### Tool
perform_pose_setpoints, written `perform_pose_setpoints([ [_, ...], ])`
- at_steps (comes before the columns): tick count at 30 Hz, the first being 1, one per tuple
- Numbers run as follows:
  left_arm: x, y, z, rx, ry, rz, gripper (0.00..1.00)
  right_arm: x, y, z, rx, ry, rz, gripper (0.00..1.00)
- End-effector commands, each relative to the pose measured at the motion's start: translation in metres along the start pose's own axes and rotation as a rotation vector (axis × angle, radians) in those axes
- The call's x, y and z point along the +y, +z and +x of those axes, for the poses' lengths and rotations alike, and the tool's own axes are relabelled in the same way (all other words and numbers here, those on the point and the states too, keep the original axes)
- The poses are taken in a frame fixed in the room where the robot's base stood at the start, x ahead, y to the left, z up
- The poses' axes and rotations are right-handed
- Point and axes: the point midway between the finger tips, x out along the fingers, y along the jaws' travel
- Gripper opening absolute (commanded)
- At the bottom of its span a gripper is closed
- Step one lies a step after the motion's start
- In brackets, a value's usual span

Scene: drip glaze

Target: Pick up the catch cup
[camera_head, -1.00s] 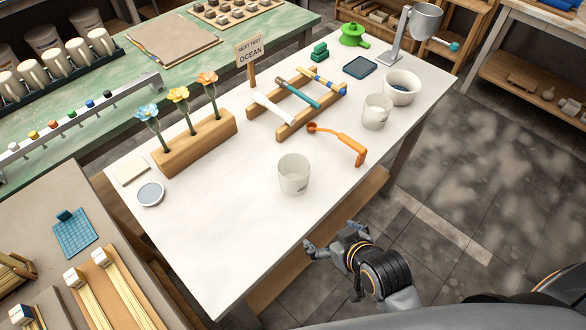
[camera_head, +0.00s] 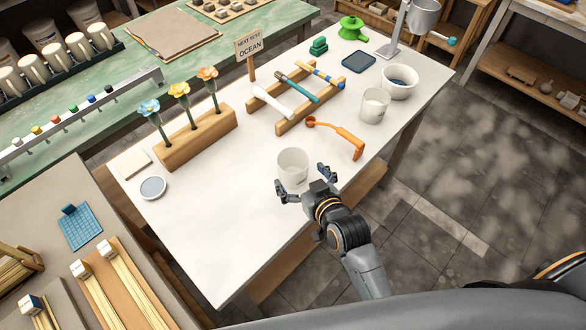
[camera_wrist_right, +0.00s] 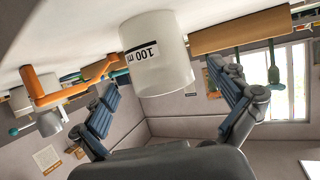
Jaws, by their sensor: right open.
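A white cup (camera_head: 292,167) stands upright near the front edge of the white table (camera_head: 225,235). In the right wrist view the cup (camera_wrist_right: 157,60) looks upside down and bears a "100 m" mark. My right gripper (camera_head: 303,180) is open, its two fingers spread on either side of the cup's near side. In the wrist view a gap shows between each finger and the cup. A similar white cup (camera_head: 374,106) stands farther back to the right; which of the two is called the catch cup, I cannot tell. My left gripper is out of view.
An orange curved tool (camera_head: 338,138) lies just right of the near cup. Behind are a wooden rack (camera_head: 308,116) with several tools and a wooden block (camera_head: 198,142) with flowers. A white bowl (camera_head: 399,84) stands at the back right. The table's front left is clear.

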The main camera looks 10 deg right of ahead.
Motion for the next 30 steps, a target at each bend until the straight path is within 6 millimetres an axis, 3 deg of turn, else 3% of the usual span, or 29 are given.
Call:
perform_pose_setpoints([
  [12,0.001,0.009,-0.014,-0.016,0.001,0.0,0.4,0.003,0.002,0.048,-0.001,0.001,0.0,0.98],
  [20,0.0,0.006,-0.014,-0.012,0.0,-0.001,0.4,0.002,0.004,0.051,-0.001,0.001,0.0,0.98],
  [21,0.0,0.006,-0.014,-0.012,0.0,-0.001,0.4,0.002,0.004,0.051,-0.001,0.001,0.0,0.96],
  [30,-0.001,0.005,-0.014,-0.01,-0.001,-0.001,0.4,0.003,0.004,0.051,-0.002,0.001,0.0,0.38],
])
